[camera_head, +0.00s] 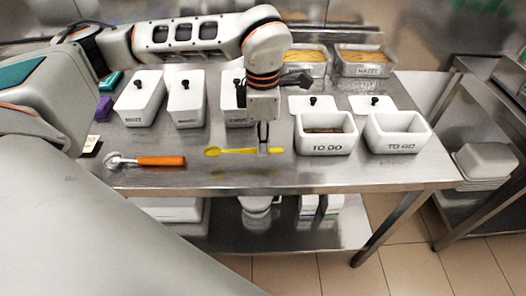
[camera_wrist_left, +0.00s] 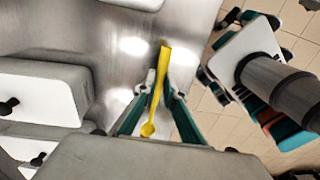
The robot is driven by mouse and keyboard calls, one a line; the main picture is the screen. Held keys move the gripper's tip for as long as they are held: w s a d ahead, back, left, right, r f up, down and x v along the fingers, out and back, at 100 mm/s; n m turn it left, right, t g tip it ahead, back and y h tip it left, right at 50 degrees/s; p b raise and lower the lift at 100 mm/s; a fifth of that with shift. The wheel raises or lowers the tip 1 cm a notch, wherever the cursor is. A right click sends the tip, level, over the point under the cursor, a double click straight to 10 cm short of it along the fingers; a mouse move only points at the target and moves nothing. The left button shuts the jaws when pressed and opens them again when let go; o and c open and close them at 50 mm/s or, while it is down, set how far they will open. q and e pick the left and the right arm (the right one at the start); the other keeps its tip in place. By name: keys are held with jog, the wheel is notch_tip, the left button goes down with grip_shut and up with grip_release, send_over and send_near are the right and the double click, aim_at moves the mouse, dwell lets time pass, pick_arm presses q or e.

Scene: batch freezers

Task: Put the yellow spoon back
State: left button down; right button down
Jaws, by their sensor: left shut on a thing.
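The yellow spoon (camera_head: 225,152) lies level at the front of the steel table (camera_head: 330,172), its round bowl end to the left in the head view. My left gripper (camera_head: 263,146) comes down from above and is shut on its handle. In the left wrist view, the yellow spoon (camera_wrist_left: 157,90) runs between the two fingers of my left gripper (camera_wrist_left: 160,100). I cannot tell whether the spoon touches the tabletop or is slightly above it. My right gripper is not in view.
An orange-handled scoop (camera_head: 150,160) lies left of the spoon. Two white "TO GO" tubs (camera_head: 326,147) (camera_head: 395,146) stand to the right. Lidded white containers (camera_head: 140,98) (camera_head: 186,98) stand behind, with food-filled bins (camera_head: 365,69) at the back. A purple box (camera_head: 104,109) is at left.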

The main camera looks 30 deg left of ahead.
pick_arm(q)
notch_tip(320, 180, down, 3)
jog(key=shift+r, duration=0.1)
jog(key=shift+f, duration=0.3)
jog(key=shift+f, duration=0.1)
jog(key=c, duration=2.1)
grip_release()
jog(key=shift+c, duration=0.2)
notch_tip(320, 180, up, 11)
jog(key=shift+w+a+r, duration=0.1)
jog(key=shift+w+r, duration=0.05)
jog(key=shift+r, duration=0.5)
